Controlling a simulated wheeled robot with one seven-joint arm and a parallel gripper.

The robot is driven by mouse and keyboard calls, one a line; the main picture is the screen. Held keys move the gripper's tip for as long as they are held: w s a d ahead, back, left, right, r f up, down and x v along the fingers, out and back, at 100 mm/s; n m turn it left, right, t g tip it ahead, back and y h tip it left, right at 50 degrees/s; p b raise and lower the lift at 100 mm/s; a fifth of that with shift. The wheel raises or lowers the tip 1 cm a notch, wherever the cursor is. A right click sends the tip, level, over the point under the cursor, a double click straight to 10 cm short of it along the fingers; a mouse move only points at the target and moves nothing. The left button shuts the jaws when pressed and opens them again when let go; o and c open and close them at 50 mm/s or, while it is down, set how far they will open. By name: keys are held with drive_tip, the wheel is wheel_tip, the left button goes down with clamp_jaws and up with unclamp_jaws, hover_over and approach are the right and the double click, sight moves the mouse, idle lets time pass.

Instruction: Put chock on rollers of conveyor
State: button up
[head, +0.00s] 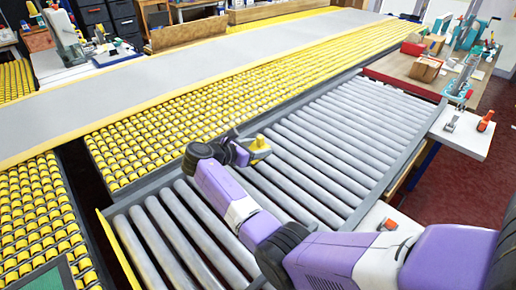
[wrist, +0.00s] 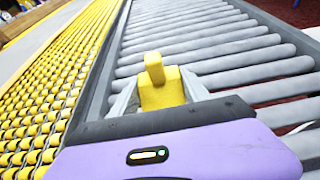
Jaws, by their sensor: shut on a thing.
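The yellow chock (head: 260,148) is between the fingers of my gripper (head: 246,152) in the head view. In the wrist view the chock (wrist: 160,88) stands between the two pale fingertips, with a narrow upright part on a wider block. My gripper (wrist: 160,96) is shut on it. The conveyor's grey rollers (head: 335,140) lie below and around the gripper; they also fill the right of the wrist view (wrist: 205,38). The chock is over the rollers near their left rail. Its underside is hidden, so I cannot tell whether it touches them.
A bed of yellow rollers (head: 150,140) runs along the left of the conveyor, past a grey rail (wrist: 98,75). A white side table (head: 465,135) with an orange-handled tool (head: 486,120) stands at the right. Most of the grey rollers are clear.

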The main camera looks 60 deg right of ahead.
sight(258, 167)
drive_tip(key=shift+f+b, duration=2.75)
drive_tip(key=shift+b, duration=0.3)
drive_tip(key=shift+f, duration=0.25)
drive_tip(key=o, duration=1.6)
drive_tip(key=shift+o, duration=0.2)
drive_tip(key=shift+v, duration=3.9)
drive_tip(key=shift+r+p, duration=0.1)
drive_tip(key=shift+p, duration=0.2)
